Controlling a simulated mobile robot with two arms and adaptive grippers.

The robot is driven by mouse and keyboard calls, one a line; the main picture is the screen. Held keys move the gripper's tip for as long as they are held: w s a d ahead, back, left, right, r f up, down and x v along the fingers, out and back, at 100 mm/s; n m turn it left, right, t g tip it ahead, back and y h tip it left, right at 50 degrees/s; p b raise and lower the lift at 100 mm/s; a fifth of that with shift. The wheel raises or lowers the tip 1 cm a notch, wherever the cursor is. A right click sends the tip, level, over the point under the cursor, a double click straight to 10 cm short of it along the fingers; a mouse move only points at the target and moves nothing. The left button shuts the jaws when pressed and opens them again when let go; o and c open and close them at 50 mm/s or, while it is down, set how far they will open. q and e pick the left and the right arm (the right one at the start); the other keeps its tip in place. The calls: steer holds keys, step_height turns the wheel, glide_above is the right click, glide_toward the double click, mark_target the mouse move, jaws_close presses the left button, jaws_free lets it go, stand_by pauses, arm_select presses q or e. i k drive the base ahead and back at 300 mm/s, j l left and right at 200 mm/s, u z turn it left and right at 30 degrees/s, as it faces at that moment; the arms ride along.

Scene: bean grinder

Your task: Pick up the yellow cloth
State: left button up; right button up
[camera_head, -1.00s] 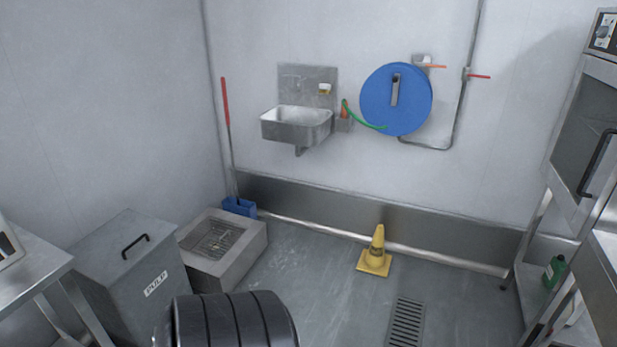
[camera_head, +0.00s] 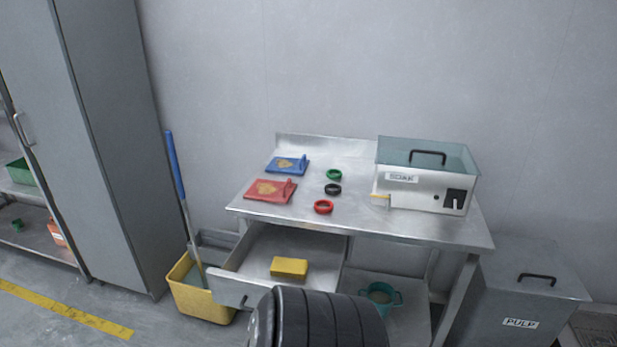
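A small yellow block-shaped thing, which looks like the folded yellow cloth (camera_head: 289,267), lies in the open drawer (camera_head: 262,250) of the steel table. The drawer sticks out toward me under the tabletop. Neither of my grippers is in view. A black ribbed part of my own body covers the bottom middle, in front of the drawer's lower right area.
On the steel table (camera_head: 350,222) are a blue board (camera_head: 287,165), a red board (camera_head: 270,190), several coloured rings and a white SOAK box (camera_head: 424,177). A yellow mop bucket (camera_head: 197,292) stands left of the drawer. A PULP bin (camera_head: 520,290) stands right. Floor is free at left.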

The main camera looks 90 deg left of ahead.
mark_target(280, 267)
steer(key=l+u, duration=0.2)
steer(key=u, duration=2.65)
steer(key=i+j+z, duration=0.1)
steer(key=j+z, duration=0.3)
steer(key=i+j+z, duration=0.1)
steer(key=j+z, duration=0.2)
steer(key=z, duration=0.15)
